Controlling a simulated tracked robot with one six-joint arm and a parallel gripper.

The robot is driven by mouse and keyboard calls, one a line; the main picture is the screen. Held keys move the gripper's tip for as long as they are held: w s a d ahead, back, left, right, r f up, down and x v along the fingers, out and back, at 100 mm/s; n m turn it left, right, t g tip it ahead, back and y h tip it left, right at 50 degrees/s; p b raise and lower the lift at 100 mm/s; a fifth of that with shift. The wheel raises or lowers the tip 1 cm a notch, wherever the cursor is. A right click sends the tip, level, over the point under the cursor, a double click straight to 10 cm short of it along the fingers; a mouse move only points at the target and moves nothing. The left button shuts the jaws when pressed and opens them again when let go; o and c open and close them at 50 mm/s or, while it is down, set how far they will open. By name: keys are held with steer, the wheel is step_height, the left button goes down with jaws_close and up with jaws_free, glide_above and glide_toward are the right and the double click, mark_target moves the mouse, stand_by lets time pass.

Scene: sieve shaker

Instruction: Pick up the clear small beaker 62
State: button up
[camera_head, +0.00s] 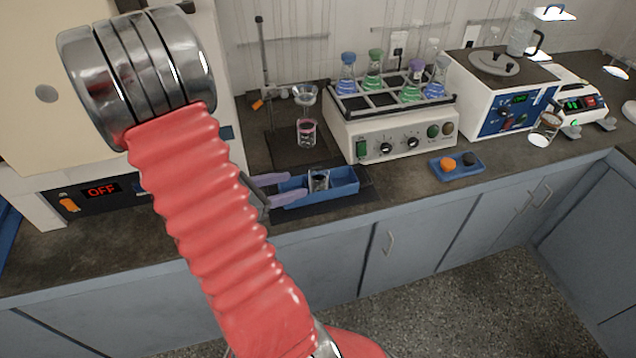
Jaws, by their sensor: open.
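A clear small beaker (318,182) stands in a blue tray (346,186) near the counter's front edge. I cannot read any number on it. My gripper (296,185) has two pale purple fingers, open and pointing right. The fingertips are at the tray's left part, just left of the beaker, and nothing shows between them. I cannot tell whether a finger touches the beaker or tray. Another clear beaker with pinkish contents (306,133) stands under a funnel.
A funnel (305,95) is on a stand behind the tray. A white shaker (398,128) with several stoppered flasks is right of it. A small blue tray (457,164) holds an orange and a dark item. A tilted glass (545,128) is farther right.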

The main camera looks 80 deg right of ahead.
mark_target(311, 179)
steer(key=shift+x, duration=1.5)
steer(key=shift+x, duration=2.65)
steer(key=shift+w+d, duration=0.1)
steer(key=shift+c, duration=0.2)
steer(key=c, duration=0.8)
steer(key=shift+r, duration=0.2)
steer(key=shift+r, duration=4.85)
